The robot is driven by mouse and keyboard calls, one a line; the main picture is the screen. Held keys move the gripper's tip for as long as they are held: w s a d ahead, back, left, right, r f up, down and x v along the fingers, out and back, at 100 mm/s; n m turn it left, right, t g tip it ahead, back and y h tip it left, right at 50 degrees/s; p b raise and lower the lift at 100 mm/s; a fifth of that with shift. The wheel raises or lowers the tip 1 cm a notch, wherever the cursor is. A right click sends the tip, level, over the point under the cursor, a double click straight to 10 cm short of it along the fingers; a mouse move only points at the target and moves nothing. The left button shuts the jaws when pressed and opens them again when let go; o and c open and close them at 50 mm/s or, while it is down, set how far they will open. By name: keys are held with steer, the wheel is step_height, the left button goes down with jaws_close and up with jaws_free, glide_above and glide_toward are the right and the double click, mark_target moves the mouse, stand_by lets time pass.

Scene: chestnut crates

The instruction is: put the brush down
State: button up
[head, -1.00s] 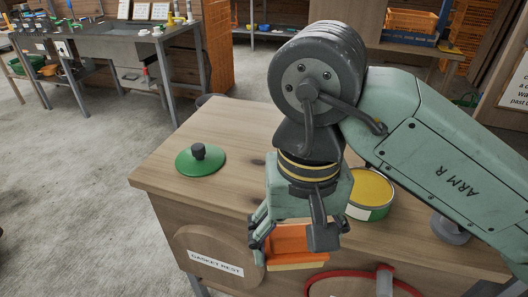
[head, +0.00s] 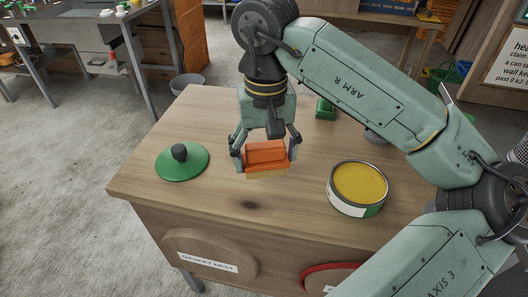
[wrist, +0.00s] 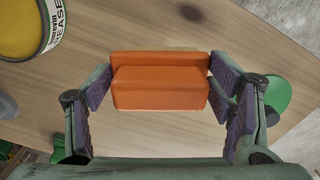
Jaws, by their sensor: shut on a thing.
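The brush is an orange block (head: 266,153) with a pale yellowish underside, seen below my gripper in the head view. My gripper (head: 265,158) is shut on it, one finger at each end. In the wrist view the orange brush (wrist: 160,88) lies between the finger pads, its long side across the picture. The brush is over the wooden bench top (head: 200,130), between the green lid and the open can. I cannot tell for sure whether its underside touches the wood.
A green lid with a dark knob (head: 181,165) lies to the left. An open can of yellow grease (head: 358,188) stands to the right. A small green object (head: 325,108) stands behind it. Bare wood lies in front of the brush, up to the bench's front edge.

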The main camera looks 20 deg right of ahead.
mark_target(264, 159)
steer(key=shift+w+d, duration=0.2)
steer(key=shift+w, duration=0.5)
steer(key=shift+w+d+p, duration=0.15)
steer(key=shift+w+p, duration=0.15)
steer(key=shift+w, duration=0.25)
step_height(264, 159, down, 3)
steer(key=shift+s+r+p, duration=0.1)
steer(key=shift+p, duration=0.25)
steer(key=shift+f, duration=0.5)
steer(key=shift+f+b, duration=0.2)
steer(key=shift+b, duration=0.1)
steer(key=o, duration=1.3)
steer(key=shift+r, duration=0.1)
